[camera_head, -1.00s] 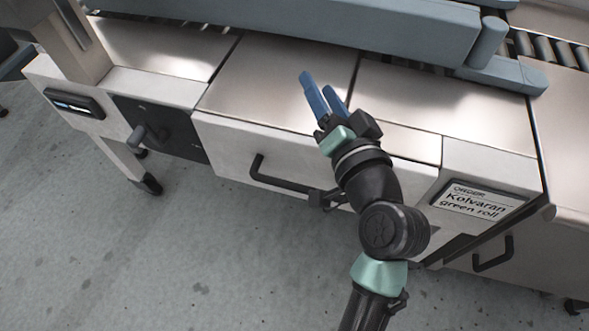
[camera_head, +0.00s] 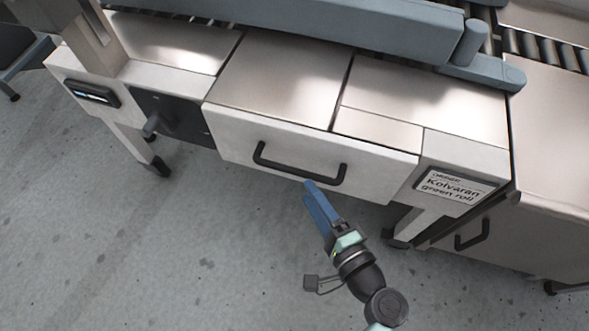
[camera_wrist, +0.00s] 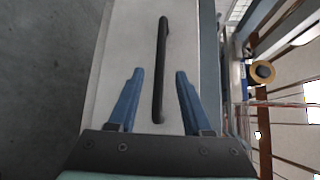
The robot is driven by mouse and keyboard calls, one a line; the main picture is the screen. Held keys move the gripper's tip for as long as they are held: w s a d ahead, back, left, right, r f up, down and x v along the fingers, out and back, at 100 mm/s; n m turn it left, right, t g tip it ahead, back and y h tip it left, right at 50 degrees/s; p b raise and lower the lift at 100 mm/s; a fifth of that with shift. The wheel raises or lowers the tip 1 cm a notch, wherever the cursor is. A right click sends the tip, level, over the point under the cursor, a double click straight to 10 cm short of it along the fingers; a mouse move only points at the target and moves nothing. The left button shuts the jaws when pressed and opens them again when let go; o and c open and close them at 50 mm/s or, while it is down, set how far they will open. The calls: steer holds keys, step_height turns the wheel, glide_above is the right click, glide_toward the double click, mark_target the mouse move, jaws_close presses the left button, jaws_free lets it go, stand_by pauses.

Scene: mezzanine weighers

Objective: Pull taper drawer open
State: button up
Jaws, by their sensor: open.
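The drawer (camera_head: 235,137) has a pale front with a black bar handle (camera_head: 297,170) and sits closed, or nearly so, in the steel bench. My gripper (camera_head: 312,190) is open, its blue fingers just below and in front of the handle in the head view. In the wrist view the handle (camera_wrist: 160,75) runs lengthwise up the picture, and its near end lies between the two spread fingers (camera_wrist: 157,85). The fingers appear apart from the handle; the exact depth gap is hard to tell.
A label reading "Kolvaran green roll" (camera_head: 453,186) is on the bench front at right. A dark panel with a knob (camera_head: 157,122) is to the left. A second handled cabinet (camera_head: 490,240) stands at lower right. The grey floor (camera_head: 180,260) in front is clear.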

mark_target(295, 170)
steer(key=b+x, duration=0.1)
steer(key=x, duration=0.6)
steer(key=shift+w+a, duration=0.2)
steer(key=shift+w, duration=0.1)
jaws_close()
stand_by(1.0)
